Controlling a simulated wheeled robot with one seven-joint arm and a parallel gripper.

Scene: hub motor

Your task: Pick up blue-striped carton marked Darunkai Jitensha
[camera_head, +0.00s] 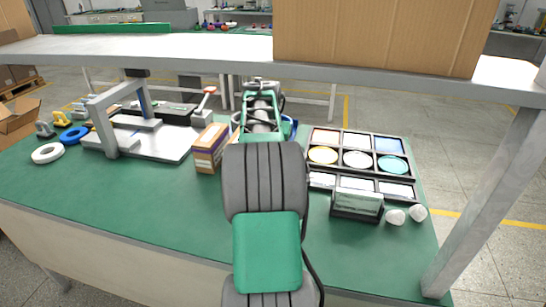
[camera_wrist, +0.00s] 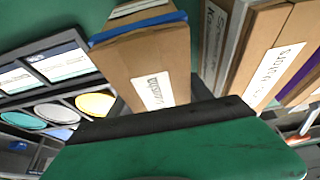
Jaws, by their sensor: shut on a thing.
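A brown carton with a blue stripe near its end (camera_wrist: 145,62) stands in the middle of the wrist view, its white label facing me; I cannot read the print surely. My gripper (camera_wrist: 155,97) is shut on this carton, with dark fingers at its two sides. The purple-striped carton shows in the head view (camera_head: 208,150), left of my arm.
A black tray with coloured round dishes (camera_head: 357,159) lies right of my arm, with a small box (camera_head: 356,203) and white round pieces in front. A grey fixture (camera_head: 130,130) stands left. A shelf (camera_head: 170,47) crosses above the green table (camera_head: 120,205).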

